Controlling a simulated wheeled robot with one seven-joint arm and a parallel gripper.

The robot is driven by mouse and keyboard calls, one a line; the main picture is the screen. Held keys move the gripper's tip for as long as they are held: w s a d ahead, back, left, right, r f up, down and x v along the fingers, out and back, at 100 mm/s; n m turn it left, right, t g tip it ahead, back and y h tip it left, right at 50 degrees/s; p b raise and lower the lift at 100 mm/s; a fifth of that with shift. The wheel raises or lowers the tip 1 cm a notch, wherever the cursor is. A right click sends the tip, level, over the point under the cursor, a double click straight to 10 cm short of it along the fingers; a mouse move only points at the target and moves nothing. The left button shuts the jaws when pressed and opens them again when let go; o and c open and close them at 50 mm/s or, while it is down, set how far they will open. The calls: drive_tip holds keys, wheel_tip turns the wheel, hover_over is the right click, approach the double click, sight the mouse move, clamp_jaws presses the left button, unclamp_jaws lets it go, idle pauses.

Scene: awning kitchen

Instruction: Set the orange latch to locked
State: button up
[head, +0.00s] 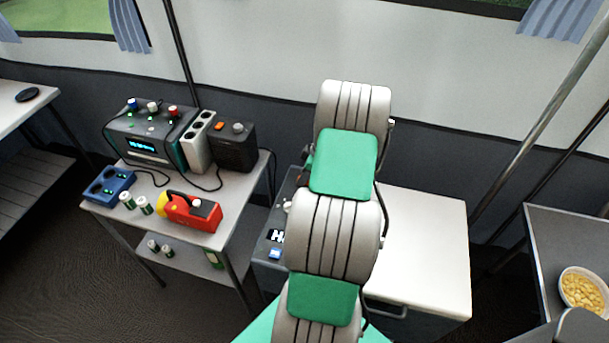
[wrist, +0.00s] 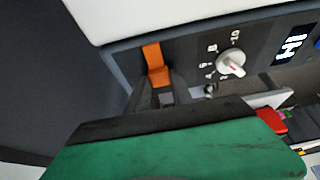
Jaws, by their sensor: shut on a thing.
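The orange latch (wrist: 153,55) is on the dark front panel of the white-lidded box, just under the lid edge, in the wrist view. My gripper (wrist: 159,84) is shut on the lower end of the latch, with its dark fingers close around it. The fingers partly hide the latch's lower end, and I cannot read any lock marking. In the head view the box's white lid (head: 425,240) shows to the right of my arm, which hides the latch and gripper.
A white dial (wrist: 231,65) with numbers and a lit display (wrist: 291,44) are right of the latch. Left of the box, a small table (head: 185,240) holds a red-and-yellow lantern (head: 190,211), a blue charger (head: 108,187) and a black device (head: 232,146). A bowl (head: 582,289) stands far right.

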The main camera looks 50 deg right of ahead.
clamp_jaws()
idle(0.8)
